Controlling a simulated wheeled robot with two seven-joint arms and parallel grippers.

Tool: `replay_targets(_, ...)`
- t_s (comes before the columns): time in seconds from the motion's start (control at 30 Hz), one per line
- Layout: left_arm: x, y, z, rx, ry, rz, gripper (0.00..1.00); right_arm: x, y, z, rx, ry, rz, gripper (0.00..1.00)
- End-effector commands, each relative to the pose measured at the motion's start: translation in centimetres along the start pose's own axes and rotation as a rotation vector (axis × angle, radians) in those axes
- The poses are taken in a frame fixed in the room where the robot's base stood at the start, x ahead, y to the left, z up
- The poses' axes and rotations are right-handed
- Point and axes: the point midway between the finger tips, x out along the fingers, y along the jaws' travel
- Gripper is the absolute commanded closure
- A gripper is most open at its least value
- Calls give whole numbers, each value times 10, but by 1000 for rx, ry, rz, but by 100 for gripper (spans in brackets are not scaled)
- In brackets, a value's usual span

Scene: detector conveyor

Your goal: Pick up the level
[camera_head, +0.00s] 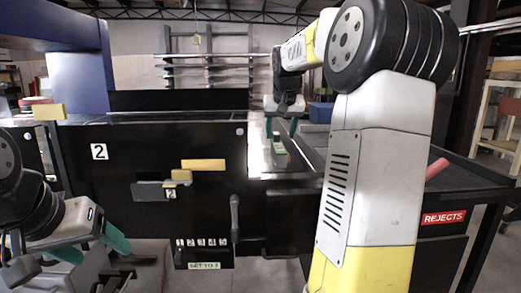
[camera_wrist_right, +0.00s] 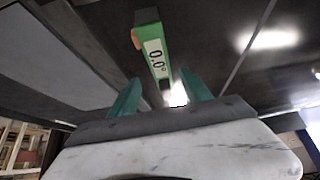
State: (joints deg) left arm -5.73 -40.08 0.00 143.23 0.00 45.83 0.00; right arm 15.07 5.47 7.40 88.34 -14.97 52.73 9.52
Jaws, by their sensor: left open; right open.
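The level is a green bar with a white face reading 0.0° (camera_wrist_right: 154,50). In the right wrist view it lies just beyond my right gripper (camera_wrist_right: 162,88), in line with the gap between its teal fingers. The fingers are open and nothing is gripped. In the head view the level (camera_head: 279,147) looks small on the conveyor, just below my open right gripper (camera_head: 281,127). I cannot tell whether the fingers touch it. My left gripper (camera_head: 92,244) is open and empty at the lower left, far from the level.
A black cabinet front bears a "2" plate (camera_head: 99,152), yellow blocks (camera_head: 203,165) and a grey lever (camera_head: 235,215). My right arm hides part of the conveyor's right side.

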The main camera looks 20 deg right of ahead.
Motion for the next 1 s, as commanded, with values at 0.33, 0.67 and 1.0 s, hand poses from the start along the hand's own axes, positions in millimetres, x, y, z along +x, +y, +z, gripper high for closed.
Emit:
replay_targets(0.33,0,0,0,0,0,0,31,46,-1,4,-1,-3,0,44)
replay_targets(0.67,0,0,0,0,0,0,31,71,-2,3,-1,1,0,44)
replay_targets(1.0,0,0,0,0,0,0,31,71,-1,3,0,1,0,85)
